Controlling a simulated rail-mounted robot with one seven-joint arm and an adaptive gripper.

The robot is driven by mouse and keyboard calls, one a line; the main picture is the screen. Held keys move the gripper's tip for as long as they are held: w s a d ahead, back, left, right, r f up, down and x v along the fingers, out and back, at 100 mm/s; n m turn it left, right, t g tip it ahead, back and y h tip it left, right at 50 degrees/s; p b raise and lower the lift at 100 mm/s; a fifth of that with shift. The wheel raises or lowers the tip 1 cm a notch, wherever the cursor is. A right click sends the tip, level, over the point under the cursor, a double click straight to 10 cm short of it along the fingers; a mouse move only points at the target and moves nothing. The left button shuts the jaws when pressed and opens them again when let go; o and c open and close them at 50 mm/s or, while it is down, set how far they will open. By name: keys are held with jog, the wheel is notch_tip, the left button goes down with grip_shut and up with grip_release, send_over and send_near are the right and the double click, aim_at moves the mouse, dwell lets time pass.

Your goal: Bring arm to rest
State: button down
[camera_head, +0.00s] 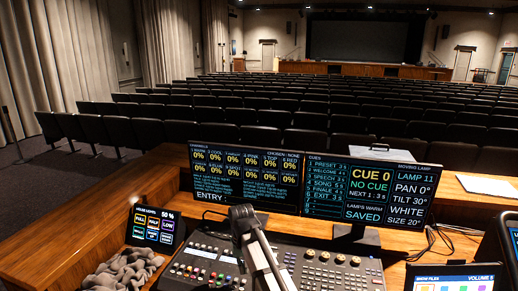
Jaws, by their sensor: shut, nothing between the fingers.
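My arm rises from the bottom edge, right of the lower middle, as a pale link with a dark end.
A wide double monitor (310,184) stands behind the console. A small touch panel (155,226) and a crumpled grey cloth (123,270) lie left; a tablet (455,278) is at lower right. White paper (487,185) lies on the wooden desk (75,228). Rows of seats are beyond.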

aim_at(244, 281)
notch_tip(244, 281, down, 5)
jog(key=shift+r+b, duration=0.1)
jog(key=shift+b, duration=1.1)
jog(key=shift+w+d, duration=0.2)
jog(key=shift+w, duration=0.5)
